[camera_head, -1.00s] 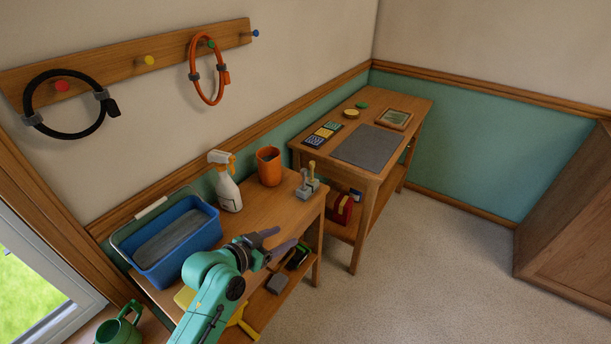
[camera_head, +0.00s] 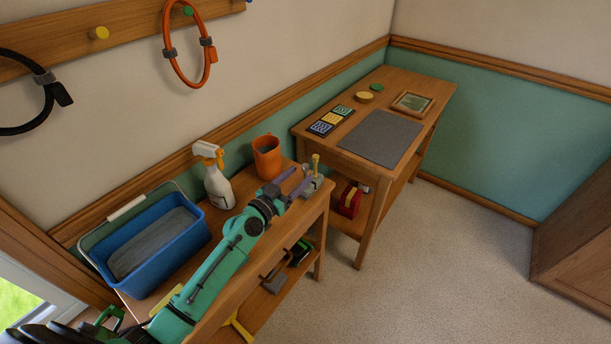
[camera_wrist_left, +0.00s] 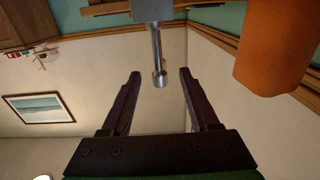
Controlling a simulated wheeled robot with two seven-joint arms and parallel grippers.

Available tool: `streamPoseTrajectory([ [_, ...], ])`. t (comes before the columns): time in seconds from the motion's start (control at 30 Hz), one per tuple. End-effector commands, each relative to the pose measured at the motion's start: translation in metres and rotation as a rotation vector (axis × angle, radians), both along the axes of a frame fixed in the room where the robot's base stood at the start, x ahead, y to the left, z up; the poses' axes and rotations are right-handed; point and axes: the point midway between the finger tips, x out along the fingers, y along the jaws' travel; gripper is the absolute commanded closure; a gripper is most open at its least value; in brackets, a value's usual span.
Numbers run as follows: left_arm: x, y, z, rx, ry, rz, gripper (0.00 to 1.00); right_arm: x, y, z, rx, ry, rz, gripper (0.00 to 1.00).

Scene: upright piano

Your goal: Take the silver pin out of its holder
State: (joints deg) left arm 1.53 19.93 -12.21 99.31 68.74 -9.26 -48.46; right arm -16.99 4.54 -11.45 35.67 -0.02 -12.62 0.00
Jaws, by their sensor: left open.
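The grey pin holder (camera_head: 317,186) stands near the right end of the nearer wooden table in the head view. A yellow-topped pin (camera_head: 316,162) rises from it. In the left wrist view the silver pin (camera_wrist_left: 156,50), with a rounded end, projects from the grey holder (camera_wrist_left: 152,12). My left gripper (camera_head: 295,182) is open beside the holder, its fingers pointing at it. In the left wrist view the silver pin's end lies between the open fingertips of my left gripper (camera_wrist_left: 160,74), with a gap on each side. My right gripper is not in view.
An orange cup (camera_head: 267,160) stands close behind the left gripper, with a spray bottle (camera_head: 217,185) and blue bucket (camera_head: 150,262) to its left. A second table with a grey mat (camera_head: 380,138) stands beyond. The carpet at right is clear.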

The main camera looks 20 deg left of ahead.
Motion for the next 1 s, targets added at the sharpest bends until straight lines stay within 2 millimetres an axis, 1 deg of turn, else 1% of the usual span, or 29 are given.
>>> streamPoseTrajectory([
  [0.03, 0.011, -0.005, 0.003, -0.003, -0.003, 0.0, 0.39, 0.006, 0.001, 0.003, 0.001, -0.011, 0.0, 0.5],
  [0.13, 0.028, -0.011, 0.002, -0.003, -0.002, 0.0, 0.39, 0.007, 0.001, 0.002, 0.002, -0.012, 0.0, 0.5],
  [0.23, 0.033, -0.013, 0.001, 0.0, -0.001, 0.0, 0.39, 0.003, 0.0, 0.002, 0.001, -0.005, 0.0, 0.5],
  [0.37, 0.033, -0.013, 0.001, 0.001, 0.0, -0.001, 0.39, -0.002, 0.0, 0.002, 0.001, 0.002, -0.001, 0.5],
  [0.4, 0.033, -0.013, 0.001, 0.001, 0.0, -0.001, 0.43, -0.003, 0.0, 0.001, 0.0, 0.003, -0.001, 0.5],
  [0.47, 0.033, -0.013, 0.001, 0.0, 0.0, -0.001, 0.66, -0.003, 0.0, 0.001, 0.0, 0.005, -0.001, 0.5],
  [0.5, 0.033, -0.013, 0.001, 0.0, 0.0, -0.001, 0.81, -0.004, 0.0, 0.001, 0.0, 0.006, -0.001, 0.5],
  [0.53, 0.032, -0.013, 0.001, 0.0, 0.0, -0.001, 0.92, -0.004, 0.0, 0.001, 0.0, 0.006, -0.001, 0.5],
  [0.57, 0.033, -0.013, 0.001, 0.0, 0.0, -0.001, 1.0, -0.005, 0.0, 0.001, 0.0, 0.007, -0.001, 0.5],
  [0.87, 0.032, -0.013, 0.002, 0.0, 0.0, -0.001, 1.0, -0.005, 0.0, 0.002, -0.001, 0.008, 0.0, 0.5],
  [1.0, 0.032, -0.014, 0.013, 0.0, -0.001, -0.002, 1.0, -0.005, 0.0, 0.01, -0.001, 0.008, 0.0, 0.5],
])
